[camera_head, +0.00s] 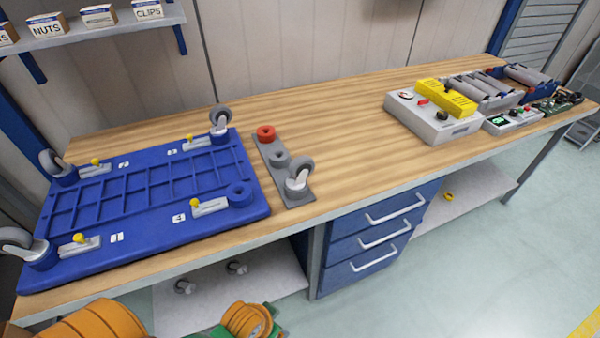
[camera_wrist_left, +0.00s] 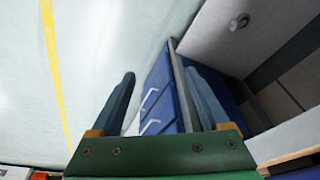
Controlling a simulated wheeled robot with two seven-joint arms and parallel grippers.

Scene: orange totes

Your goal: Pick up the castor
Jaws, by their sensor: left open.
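A grey castor (camera_head: 299,178) stands upright at the near end of a grey holder plate (camera_head: 294,203) on the bench. A blue base plate (camera_head: 150,238) lies to its left, with a castor at each of three corners: far right (camera_head: 220,119), far left (camera_head: 52,163) and near left (camera_head: 17,240). Its near right corner has an empty blue round socket (camera_head: 239,195). My left gripper (camera_wrist_left: 160,70) is open and empty in the left wrist view, with the floor and blue drawers beyond its fingers. My right gripper is not in view.
A red ring (camera_head: 265,133) and a grey ring (camera_head: 278,158) sit on the holder. A grey box with a yellow device (camera_head: 447,97) stands to the right. Blue drawers (camera_head: 375,240) hang below the bench edge. The middle of the wooden bench top (camera_head: 340,130) is clear.

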